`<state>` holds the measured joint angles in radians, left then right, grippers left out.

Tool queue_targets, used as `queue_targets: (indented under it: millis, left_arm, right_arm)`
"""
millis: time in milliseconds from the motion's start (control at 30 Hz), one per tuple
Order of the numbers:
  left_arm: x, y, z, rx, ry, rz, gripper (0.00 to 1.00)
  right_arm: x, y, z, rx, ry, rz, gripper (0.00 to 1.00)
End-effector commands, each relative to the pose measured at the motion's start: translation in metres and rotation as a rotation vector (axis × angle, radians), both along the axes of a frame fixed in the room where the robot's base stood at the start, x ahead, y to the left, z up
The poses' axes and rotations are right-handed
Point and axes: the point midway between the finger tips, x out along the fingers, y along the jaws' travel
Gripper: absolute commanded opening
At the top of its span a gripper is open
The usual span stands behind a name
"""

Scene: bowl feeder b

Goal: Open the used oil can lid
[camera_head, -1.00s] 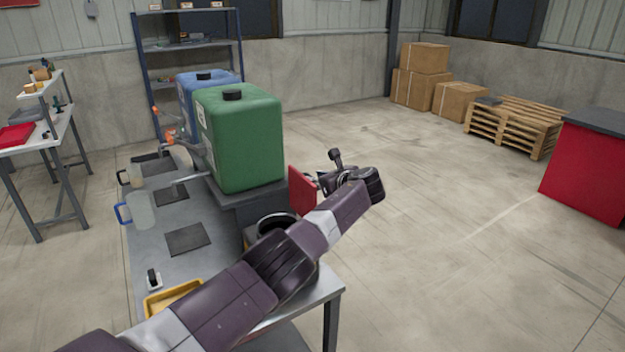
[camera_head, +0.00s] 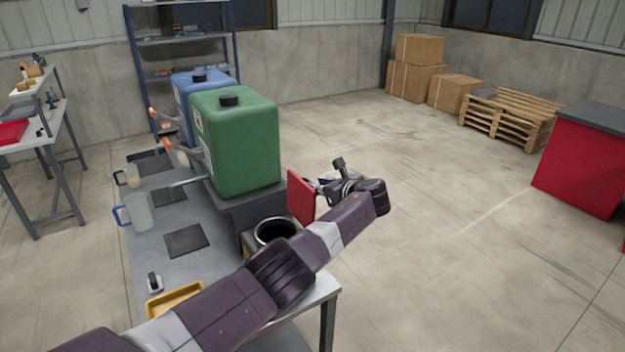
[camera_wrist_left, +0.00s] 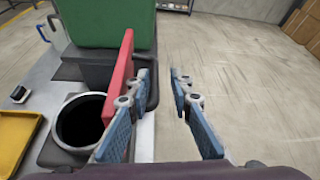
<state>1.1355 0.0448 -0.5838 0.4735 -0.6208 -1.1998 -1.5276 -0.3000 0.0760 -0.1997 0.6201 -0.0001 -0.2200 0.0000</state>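The used oil can (camera_head: 253,243) stands at the near right of the bench, partly hidden by my left arm. Its round dark mouth (camera_head: 278,229) is uncovered and also shows in the left wrist view (camera_wrist_left: 80,122). The red lid (camera_head: 301,195) stands upright at the right side of the mouth; it also shows in the left wrist view (camera_wrist_left: 119,82). My left gripper (camera_head: 322,184) is just right of the lid. In the left wrist view its blue fingers (camera_wrist_left: 160,84) are spread with nothing between them, the left finger close against the lid; contact is unclear. My right gripper is out of view.
A green container (camera_head: 240,145) and a blue one (camera_head: 190,95) stand on a raised stand behind the can. A yellow tray (camera_head: 175,300), a dark mat (camera_head: 186,241) and a jug (camera_head: 138,212) are on the bench. Open floor lies to the right.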

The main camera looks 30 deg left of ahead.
Motion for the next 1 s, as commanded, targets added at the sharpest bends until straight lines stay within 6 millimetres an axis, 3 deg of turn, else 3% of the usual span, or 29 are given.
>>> queue_targets:
  millis: [33,500,867,1000]
  left_arm:
    - [0.002,-0.019,0.001,-0.017,-0.001,-0.022,0.16]
    - [-0.007,-0.048,0.013,-0.017,-0.004,-0.024,0.16]
    - [-0.01,-0.048,0.014,-0.01,-0.003,-0.013,0.16]
    - [-0.01,-0.047,0.016,-0.009,-0.003,-0.012,0.16]
  right_arm:
    - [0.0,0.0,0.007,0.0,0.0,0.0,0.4]
    - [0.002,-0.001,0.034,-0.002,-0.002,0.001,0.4]
    - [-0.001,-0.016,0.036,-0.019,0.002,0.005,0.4]
    - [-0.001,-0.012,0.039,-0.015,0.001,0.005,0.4]
